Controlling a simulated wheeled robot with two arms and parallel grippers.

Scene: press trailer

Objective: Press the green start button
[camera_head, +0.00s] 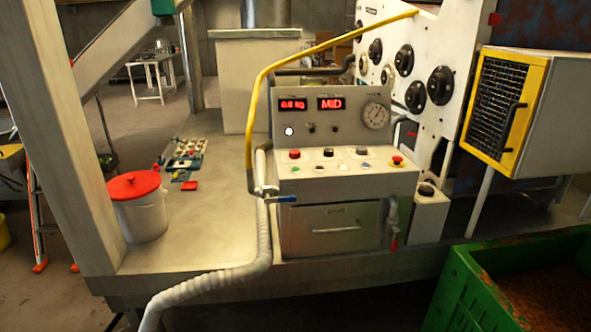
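A grey control box (345,180) stands on the trailer deck, with a sloped front shelf of buttons. On the shelf are a red button (294,153), a black one (328,153), a dark grey-blue one (362,150) and a red knob on a yellow base (397,160). Neither of my grippers is in view.
Above the buttons are red displays (331,104), a round gauge (376,115) and a white round spot (289,131). A yellow pipe (330,43) and a ribbed hose (265,230) run beside the box. A green crate (460,285) stands front right, a red-lidded bucket (142,215) left.

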